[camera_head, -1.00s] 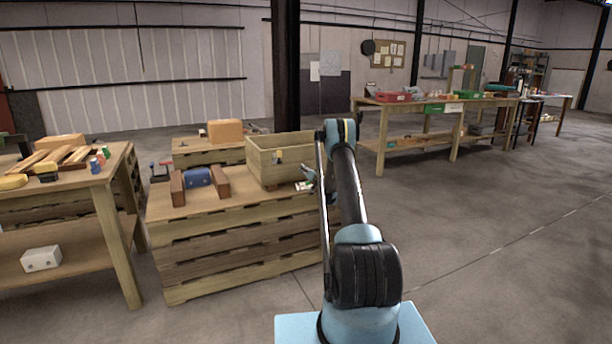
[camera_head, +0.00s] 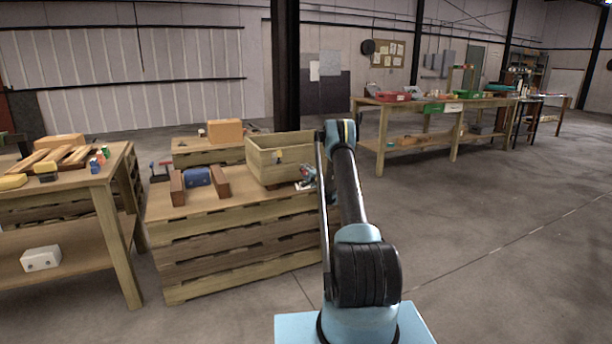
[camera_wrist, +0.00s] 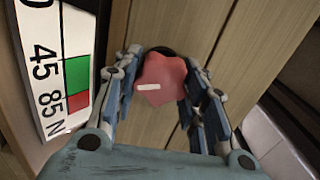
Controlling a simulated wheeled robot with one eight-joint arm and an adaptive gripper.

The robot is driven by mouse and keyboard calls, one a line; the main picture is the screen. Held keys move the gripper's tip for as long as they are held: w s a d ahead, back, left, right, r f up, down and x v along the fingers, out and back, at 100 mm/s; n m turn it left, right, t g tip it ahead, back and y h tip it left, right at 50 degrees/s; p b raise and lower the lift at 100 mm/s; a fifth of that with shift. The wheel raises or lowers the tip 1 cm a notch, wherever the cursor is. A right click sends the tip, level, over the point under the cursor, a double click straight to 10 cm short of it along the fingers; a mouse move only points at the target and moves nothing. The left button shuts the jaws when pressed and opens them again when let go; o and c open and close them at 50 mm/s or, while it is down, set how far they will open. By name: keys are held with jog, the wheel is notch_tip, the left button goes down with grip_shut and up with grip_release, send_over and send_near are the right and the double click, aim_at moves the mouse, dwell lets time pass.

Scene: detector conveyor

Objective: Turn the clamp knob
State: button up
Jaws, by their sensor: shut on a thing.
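The clamp knob (camera_wrist: 162,80) is red and lobed with a white mark on it, in the middle of the wrist view. My gripper (camera_wrist: 160,82) has its fingers on both sides of the knob and is shut on it. The knob sits in front of a wooden plank surface. In the head view my gripper (camera_head: 308,176) is small, at the right end of the pallet-stack top, beside the wooden crate, partly hidden by my arm. The knob cannot be made out clearly there.
A white scale plate (camera_wrist: 62,70) with numbers, a green band and a red band stands left of the knob. In the head view, the open wooden crate (camera_head: 262,165) and a blue object (camera_head: 198,177) between brown blocks stand on the pallet stack (camera_head: 240,234). Floor at right is clear.

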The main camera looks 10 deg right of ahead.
jog(key=shift+d+f+m, duration=0.1)
jog(key=shift+d+m, duration=0.2)
jog(key=shift+m, duration=1)
jog(key=o, duration=1.1)
jog(key=shift+f, duration=0.15)
jog(key=shift+a, duration=0.15)
jog(key=v, duration=1.2)
